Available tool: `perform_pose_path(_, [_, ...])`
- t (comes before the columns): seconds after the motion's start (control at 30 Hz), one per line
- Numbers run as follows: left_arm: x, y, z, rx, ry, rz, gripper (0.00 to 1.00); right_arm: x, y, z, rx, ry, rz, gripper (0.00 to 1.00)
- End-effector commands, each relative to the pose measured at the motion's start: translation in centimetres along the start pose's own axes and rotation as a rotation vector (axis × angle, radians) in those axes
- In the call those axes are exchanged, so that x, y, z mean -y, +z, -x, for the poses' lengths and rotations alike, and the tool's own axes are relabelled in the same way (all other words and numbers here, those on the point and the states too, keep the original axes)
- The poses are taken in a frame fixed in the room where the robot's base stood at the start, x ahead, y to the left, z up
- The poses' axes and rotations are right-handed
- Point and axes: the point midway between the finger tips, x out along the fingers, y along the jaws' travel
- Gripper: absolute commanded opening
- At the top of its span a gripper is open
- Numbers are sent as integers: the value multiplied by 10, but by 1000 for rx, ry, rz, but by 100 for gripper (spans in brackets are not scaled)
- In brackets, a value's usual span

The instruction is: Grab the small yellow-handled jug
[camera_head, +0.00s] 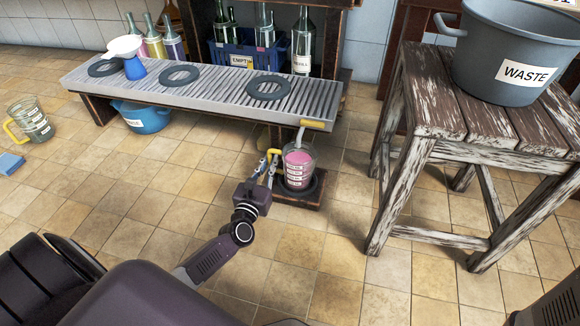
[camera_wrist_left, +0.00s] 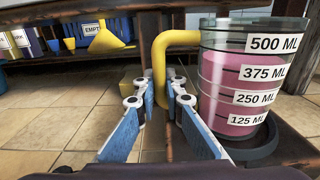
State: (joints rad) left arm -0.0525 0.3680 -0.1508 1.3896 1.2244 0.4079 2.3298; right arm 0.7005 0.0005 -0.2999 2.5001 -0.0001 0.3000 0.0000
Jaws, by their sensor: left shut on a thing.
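The small clear jug (camera_head: 299,168) with a yellow handle (camera_head: 273,153) holds pink liquid and stands upright on a black ring on a low wooden stand. In the left wrist view the jug (camera_wrist_left: 250,85) shows marks from 125 to 500 ML, with the liquid between the 375 and 500 marks. My left gripper (camera_head: 268,166) is at the jug's left side, shut on the handle. In the left wrist view its fingers (camera_wrist_left: 157,95) lie on both sides of the handle's lower part (camera_wrist_left: 159,72). My right gripper is out of view.
A slatted metal bench (camera_head: 210,86) stands behind, its spout (camera_head: 300,133) above the jug. A larger yellow-handled jug (camera_head: 32,120) stands far left. A wooden stool (camera_head: 445,107) with a grey WASTE tub (camera_head: 505,50) stands right. Floor between is clear.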

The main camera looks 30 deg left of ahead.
Motion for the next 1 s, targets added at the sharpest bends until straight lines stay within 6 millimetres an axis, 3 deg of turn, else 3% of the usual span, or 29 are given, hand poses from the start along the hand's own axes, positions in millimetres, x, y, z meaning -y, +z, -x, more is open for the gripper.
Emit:
perform_pose_path(0.37, [0,7,-1,5,2,1,0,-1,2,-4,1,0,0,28])
perform_pose_path(0.63, [0,23,-1,6,1,2,0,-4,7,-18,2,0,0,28])
perform_pose_path(1.0, [0,20,42,4,1,0,0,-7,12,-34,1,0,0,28])
